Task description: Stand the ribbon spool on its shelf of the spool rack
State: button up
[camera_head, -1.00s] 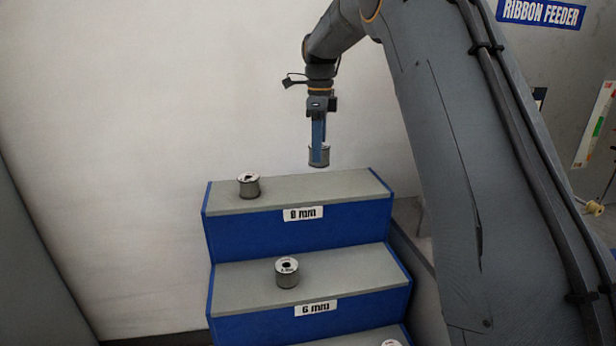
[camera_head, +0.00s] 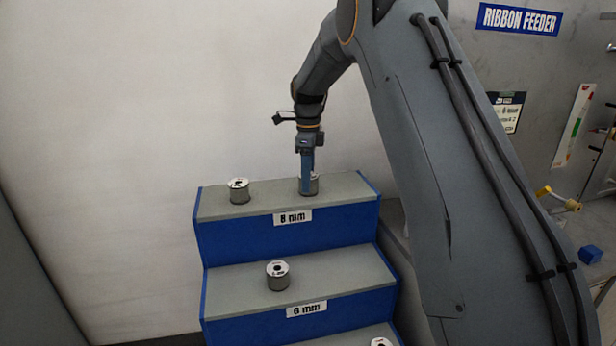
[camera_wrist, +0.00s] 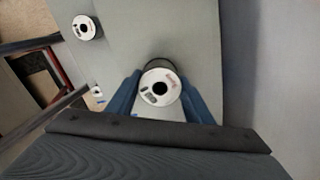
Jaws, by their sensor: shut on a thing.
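My gripper (camera_head: 307,190) points down over the top shelf (camera_head: 345,189), the one labelled 8 mm. It is shut on the ribbon spool (camera_head: 314,186), a grey cylinder with a white end face. In the wrist view the spool (camera_wrist: 153,96) sits upright between the two blue fingers, its white face with a dark centre hole towards the camera. The spool is at the shelf surface, or very close to it; I cannot tell if it bears its weight there. The fingers hide part of it in the head view.
Another spool (camera_head: 239,190) stands to the left on the same shelf. One spool (camera_head: 278,275) stands on the 6 mm shelf (camera_head: 340,280), and another (camera_head: 380,343) shows at the bottom edge. A wall rises behind the rack. The ribbon feeder (camera_head: 470,80) is at right.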

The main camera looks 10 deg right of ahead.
jog(key=o, duration=1.4)
jog(key=shift+c, duration=0.2)
notch_tip(320, 180, up, 12)
jog(key=b, duration=0.4)
jog(key=s+f+n, duration=0.7)
jog(key=s, duration=0.5)
jog(key=s+f+n, duration=0.7)
jog(key=s+n, duration=0.1)
jog(key=s, duration=0.3)
jog(key=s+f+n+t, duration=0.1)
jog(key=s+f+n, duration=0.6)
jog(key=s, duration=0.5)
jog(key=shift+s+f, duration=0.35)
jog(key=shift+f, duration=0.1)
